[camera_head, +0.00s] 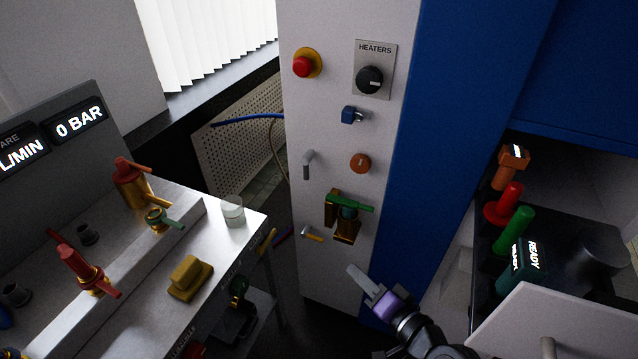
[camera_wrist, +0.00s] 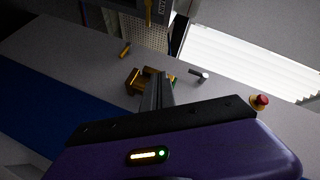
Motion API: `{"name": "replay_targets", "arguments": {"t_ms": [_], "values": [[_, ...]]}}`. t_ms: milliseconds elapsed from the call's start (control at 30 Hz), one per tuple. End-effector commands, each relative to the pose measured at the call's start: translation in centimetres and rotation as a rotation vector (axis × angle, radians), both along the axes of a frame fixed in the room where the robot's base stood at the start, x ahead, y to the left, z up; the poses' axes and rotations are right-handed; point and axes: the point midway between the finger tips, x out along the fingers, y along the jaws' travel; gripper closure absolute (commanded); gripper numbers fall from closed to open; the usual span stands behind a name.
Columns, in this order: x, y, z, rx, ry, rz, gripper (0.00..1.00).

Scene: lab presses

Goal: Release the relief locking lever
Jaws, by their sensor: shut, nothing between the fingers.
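A brass valve (camera_head: 347,232) with a green lever (camera_head: 350,203) is mounted low on the white panel. I cannot tell for sure which handle is the relief locking lever. A small lever with an orange end (camera_head: 312,235) sits left of the valve, and a grey lever (camera_head: 308,162) sits above it. My gripper (camera_head: 362,281) is shut and empty, below and right of the valve, apart from it in the head view. In the wrist view my fingers partly cover the brass valve (camera_wrist: 140,79); only a bit of green shows. The orange-ended lever (camera_wrist: 125,51) and grey lever (camera_wrist: 200,75) are clear.
The panel also carries a red button (camera_head: 303,66), a black heaters knob (camera_head: 370,80), a blue fitting (camera_head: 352,115) and an orange round knob (camera_head: 360,163). A bench (camera_head: 225,265) with valves and a glass stands left. An open-fronted bay with coloured handles is right.

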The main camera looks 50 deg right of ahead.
Motion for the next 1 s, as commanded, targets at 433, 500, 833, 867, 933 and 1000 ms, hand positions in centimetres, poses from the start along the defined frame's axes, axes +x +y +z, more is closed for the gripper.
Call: {"name": "replay_targets", "arguments": {"t_ms": [433,500,833,867,933,1000], "values": [[8.1,-9.7,5.8,0.411,-0.315,-0.049,1.0],[8.4,-10.3,6.4,0.434,-0.337,-0.047,1.0],[8.6,-10.6,6.8,0.45,-0.351,-0.043,1.0],[8.6,-10.6,6.8,0.45,-0.351,-0.043,1.0],[8.7,-10.6,6.8,0.45,-0.351,-0.043,1.0],[9.0,-10.7,6.8,0.449,-0.351,-0.043,1.0]]}}
